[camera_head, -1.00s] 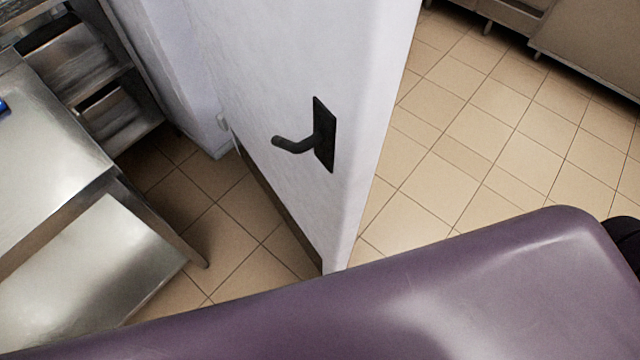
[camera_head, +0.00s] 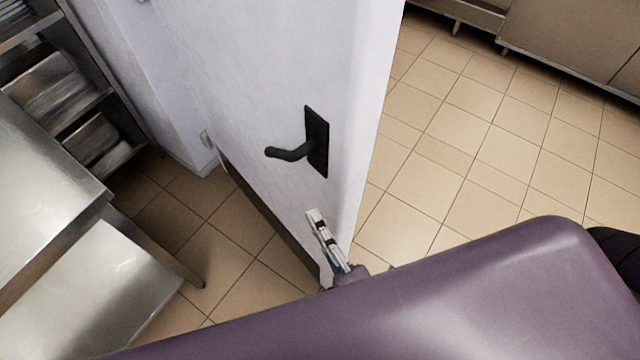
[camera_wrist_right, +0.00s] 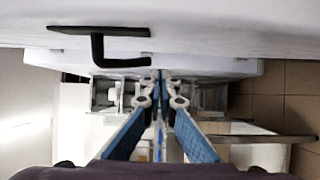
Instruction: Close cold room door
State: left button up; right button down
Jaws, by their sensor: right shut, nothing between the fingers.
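The white cold room door (camera_head: 270,70) stands open in the head view, with a dark gap at its bottom edge. Its black lever handle (camera_head: 290,152) sits on a black plate near the door's free edge. My right gripper (camera_head: 314,215) shows below the handle, in front of the door's lower part; I cannot tell whether it touches the door. In the right wrist view the handle (camera_wrist_right: 120,62) is at upper left, beside the door face (camera_wrist_right: 200,30). The right gripper's blue fingers (camera_wrist_right: 160,80) meet at their tips and hold nothing. My left gripper is not in view.
A steel table (camera_head: 50,190) with a lower shelf stands at left. A steel rack (camera_head: 85,135) with metal pans is behind it. Tiled floor (camera_head: 470,150) is clear right of the door. Steel cabinets (camera_head: 585,40) stand at the back right.

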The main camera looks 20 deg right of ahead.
aim_at(320, 189)
jog(key=shift+w+d+p, duration=0.4)
jog(key=shift+w+d, duration=0.05)
jog(key=shift+w, duration=0.7)
jog(key=shift+w+d+p, duration=0.4)
jog(key=shift+w+d, duration=0.1)
jog(key=shift+w, duration=0.7)
jog(key=shift+w+d+p, duration=0.4)
jog(key=shift+w+d, duration=0.05)
jog(key=shift+w, duration=0.7)
